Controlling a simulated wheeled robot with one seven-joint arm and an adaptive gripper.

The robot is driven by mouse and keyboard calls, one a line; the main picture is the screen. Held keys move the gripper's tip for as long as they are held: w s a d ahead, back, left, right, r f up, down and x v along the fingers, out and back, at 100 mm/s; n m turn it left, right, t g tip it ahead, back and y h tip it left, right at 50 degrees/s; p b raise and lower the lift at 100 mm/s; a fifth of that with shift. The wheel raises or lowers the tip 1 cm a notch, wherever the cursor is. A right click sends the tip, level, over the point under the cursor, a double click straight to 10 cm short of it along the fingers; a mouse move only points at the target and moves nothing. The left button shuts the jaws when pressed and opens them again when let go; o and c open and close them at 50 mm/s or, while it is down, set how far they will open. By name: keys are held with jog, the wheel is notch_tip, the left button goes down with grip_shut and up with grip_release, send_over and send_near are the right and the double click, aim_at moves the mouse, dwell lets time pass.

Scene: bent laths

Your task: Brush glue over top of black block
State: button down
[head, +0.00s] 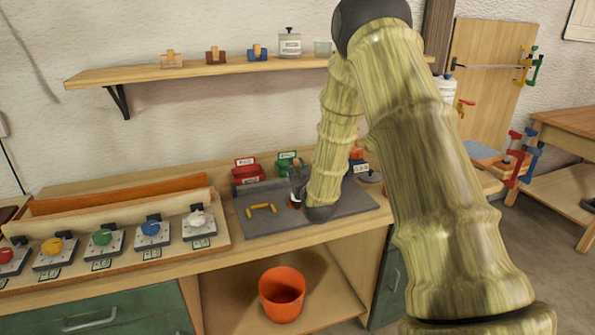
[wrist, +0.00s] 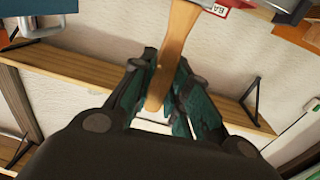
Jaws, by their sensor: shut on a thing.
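My gripper (wrist: 166,62) is shut on a wooden handle (wrist: 178,35) in the wrist view, its teal pads pressing both sides. The handle runs up to the top edge, where its far end is cut off; I take it to be the brush, but cannot see bristles. In the head view my gripper (head: 297,188) is small and dark above the grey mat (head: 262,228), partly hidden by my arm. I cannot make out the black block for certain in either view.
Yellow bent pieces (head: 262,209) lie on the mat's left. A red bin (head: 246,171) and a green bin (head: 288,163) stand behind it. Left is a board with several coloured knobs (head: 101,238). A shelf (head: 200,70) is above, an orange bucket (head: 282,294) below.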

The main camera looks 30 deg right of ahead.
jog(key=d+b, duration=0.3)
jog(key=d, duration=0.5)
jog(key=shift+w, duration=0.45)
dwell(6.3)
jog(key=shift+a, duration=0.1)
